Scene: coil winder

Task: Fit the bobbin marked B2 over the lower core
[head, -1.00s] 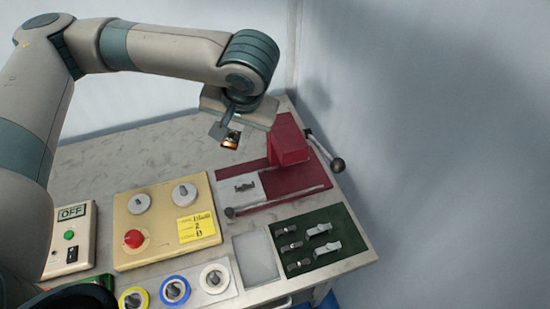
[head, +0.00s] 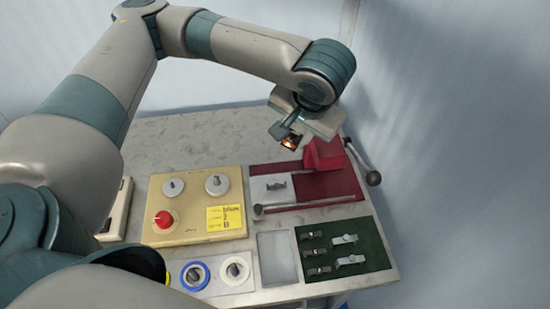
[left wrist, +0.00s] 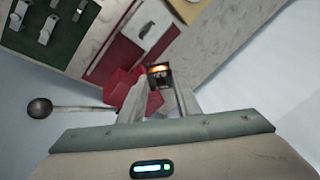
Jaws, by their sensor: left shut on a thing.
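My left gripper (head: 287,135) is shut on a small dark bobbin with an orange-copper band (head: 290,142). In the head view it is in the air over the back part of the red press. In the left wrist view the bobbin (left wrist: 159,76) sits between the two fingertips (left wrist: 160,88); no mark on it can be read. The lower core (head: 276,187) is a small grey piece on the pale plate (head: 262,194) of the press, with nothing over it. It also shows small in the left wrist view (left wrist: 147,29). My right gripper is not in view.
The red press block (head: 324,154) and a ball-ended lever (head: 373,178) stand right of the bobbin. A green tray (head: 371,236) holds several grey parts beside an empty pale tray (head: 277,258). A beige panel (head: 190,228) carries knobs and a yellow note. The back tabletop is clear.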

